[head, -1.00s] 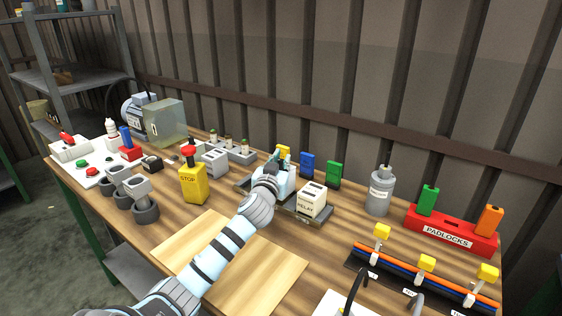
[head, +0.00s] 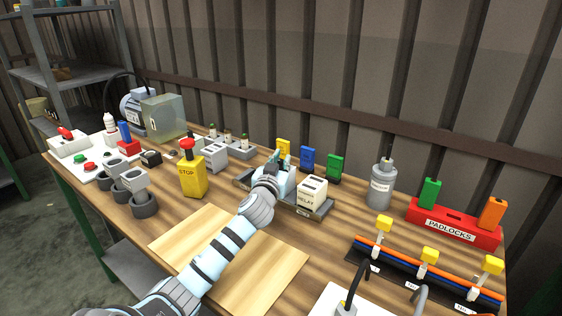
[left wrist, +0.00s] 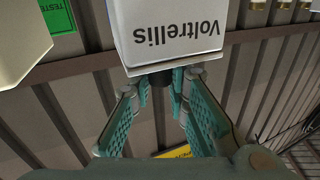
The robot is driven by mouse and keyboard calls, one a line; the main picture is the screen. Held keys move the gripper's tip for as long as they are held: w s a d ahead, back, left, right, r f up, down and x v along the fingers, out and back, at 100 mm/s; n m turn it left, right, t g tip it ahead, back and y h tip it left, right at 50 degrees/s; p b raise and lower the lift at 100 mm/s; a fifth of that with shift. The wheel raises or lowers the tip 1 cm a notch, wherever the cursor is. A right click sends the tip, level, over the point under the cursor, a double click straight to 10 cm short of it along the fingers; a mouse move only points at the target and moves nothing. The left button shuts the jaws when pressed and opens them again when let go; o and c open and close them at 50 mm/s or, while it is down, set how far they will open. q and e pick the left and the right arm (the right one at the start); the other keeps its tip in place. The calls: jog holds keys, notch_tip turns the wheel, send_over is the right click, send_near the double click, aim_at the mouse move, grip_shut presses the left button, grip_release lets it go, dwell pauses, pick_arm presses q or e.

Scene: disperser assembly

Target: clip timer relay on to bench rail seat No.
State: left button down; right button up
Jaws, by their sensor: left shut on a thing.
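My left gripper (head: 281,162) is over the grey bench rail (head: 243,181) in the middle of the bench. In the left wrist view its teal fingers (left wrist: 162,82) are closed in at the lower edge of a white block marked "Voltrellis" (left wrist: 170,30), which I take as the timer relay. In the head view the gripper mostly hides this block, and I cannot tell whether it touches the rail. A white block marked RELAY (head: 312,191) stands upright on the rail, just right of the gripper. My right gripper is not in view.
Yellow, blue (head: 307,160) and green (head: 335,167) blocks stand behind the rail. A yellow STOP box (head: 193,175) is to the left. A grey canister (head: 381,185) and red padlock rack (head: 455,225) are to the right. The pale board (head: 235,265) in front is clear.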

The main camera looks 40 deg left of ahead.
pick_arm(q)
jog(key=shift+f, duration=0.15)
jog(key=c, duration=1.5)
grip_release()
jog(key=shift+o, duration=0.2)
jog(key=shift+s, duration=0.1)
jog(key=v, duration=1.2)
